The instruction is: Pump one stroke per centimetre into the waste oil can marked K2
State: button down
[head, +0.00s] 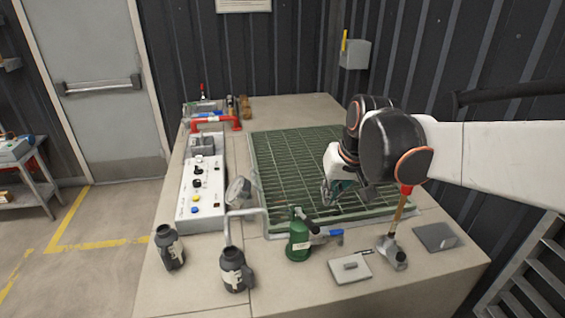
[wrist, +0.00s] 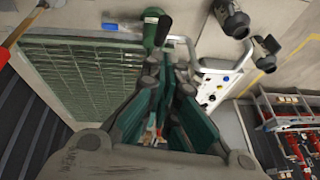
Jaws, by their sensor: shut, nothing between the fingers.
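Two dark cans with pale labels stand at the table's front left: one further left (head: 170,248) and one nearer the middle (head: 234,268). Their markings are too small to read, so I cannot tell which is K2. A bent grey pipe (head: 246,212) reaches over the nearer can's mouth. A green bottle-like body with a dark lever (head: 298,238) stands right of that can; it also shows in the wrist view (wrist: 151,30). My gripper (head: 329,197) is shut and empty, above the green grating (head: 285,160) and behind the green body.
A white panel with buttons (head: 204,190) lies left of the grating. A wooden-handled tool (head: 391,248), a light plate with a grey block (head: 350,268), a dark grey slab (head: 435,237) and a blue item (head: 337,235) occupy the front right.

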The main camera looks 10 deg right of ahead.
jog(key=w+d+r+p, duration=0.1)
jog(key=w+p, duration=0.2)
jog(key=w, duration=0.3)
jog(key=shift+d+g+y, duration=0.3)
jog(key=shift+g, duration=0.1)
jog(key=shift+w, duration=0.1)
jog(key=b, duration=0.2)
send_over(306, 219)
jog(key=s+d, duration=0.2)
notch_tip(306, 219, down, 13)
jog(key=shift+w+r, duration=0.1)
jog(key=shift+w, duration=0.05)
